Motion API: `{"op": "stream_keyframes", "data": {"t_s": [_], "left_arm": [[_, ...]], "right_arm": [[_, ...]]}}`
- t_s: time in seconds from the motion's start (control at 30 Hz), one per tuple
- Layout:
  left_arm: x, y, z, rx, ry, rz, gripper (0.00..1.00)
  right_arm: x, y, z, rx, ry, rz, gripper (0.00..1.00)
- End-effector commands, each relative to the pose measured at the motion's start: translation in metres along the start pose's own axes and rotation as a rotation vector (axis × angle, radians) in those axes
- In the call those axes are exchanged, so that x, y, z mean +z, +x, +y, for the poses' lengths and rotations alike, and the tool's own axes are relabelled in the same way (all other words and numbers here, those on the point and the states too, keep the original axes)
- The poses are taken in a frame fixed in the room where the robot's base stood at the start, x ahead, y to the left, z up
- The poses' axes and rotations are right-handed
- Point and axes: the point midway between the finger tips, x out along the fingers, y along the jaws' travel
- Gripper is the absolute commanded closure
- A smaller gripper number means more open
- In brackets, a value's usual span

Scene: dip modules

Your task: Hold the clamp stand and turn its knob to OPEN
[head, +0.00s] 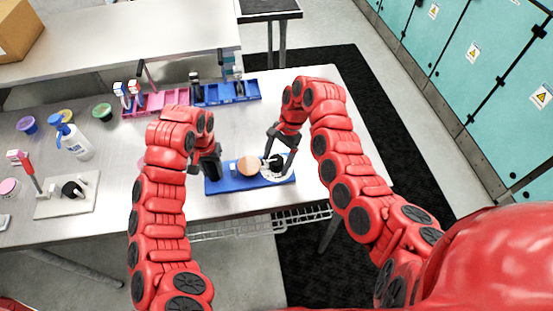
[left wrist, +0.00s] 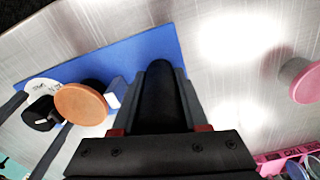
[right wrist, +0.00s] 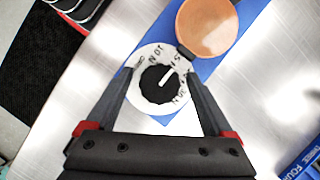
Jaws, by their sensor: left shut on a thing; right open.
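The clamp stand has a blue base (head: 230,185) lying on the steel table, with an orange-brown disc (head: 248,166) and a black knob (right wrist: 158,85) on a white lettered dial (right wrist: 140,100). My left gripper (head: 211,163) is shut on the stand's dark post (left wrist: 160,90) at the base's left end. My right gripper (right wrist: 160,76) is open, its fingers on either side of the knob, seen from above. The knob's white pointer line points up and right in the right wrist view. The dial lettering is partly hidden and I cannot read it surely.
A pink tray (head: 160,102) and a blue tray (head: 230,92) stand behind. The table's front edge is close to the stand.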

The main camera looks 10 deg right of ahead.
Motion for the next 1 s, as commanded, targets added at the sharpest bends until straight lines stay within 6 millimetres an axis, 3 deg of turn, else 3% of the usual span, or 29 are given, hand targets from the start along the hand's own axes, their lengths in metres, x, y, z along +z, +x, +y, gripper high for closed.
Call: {"op": "stream_keyframes", "data": {"t_s": [0.2,0.23,0.7,1.0], "left_arm": [[-0.0003,-0.0004,0.0001,0.0,0.0,0.001,1.0],[-0.0002,-0.0004,0.0001,0.0,0.0,0.001,1.0],[-0.0002,-0.0003,0.0002,0.0,0.001,0.001,1.0],[-0.0002,-0.0003,0.0004,0.001,0.001,0.001,1.0]], "right_arm": [[-0.0001,0.0,-0.0001,0.0,0.0,0.0,0.14],[0.0,0.0001,0.0,0.0,0.0,0.0,0.17],[0.0001,-0.0001,-0.0002,-0.001,-0.001,0.0,0.99],[0.0001,0.0002,-0.0004,0.017,-0.041,0.002,1.0]]}}
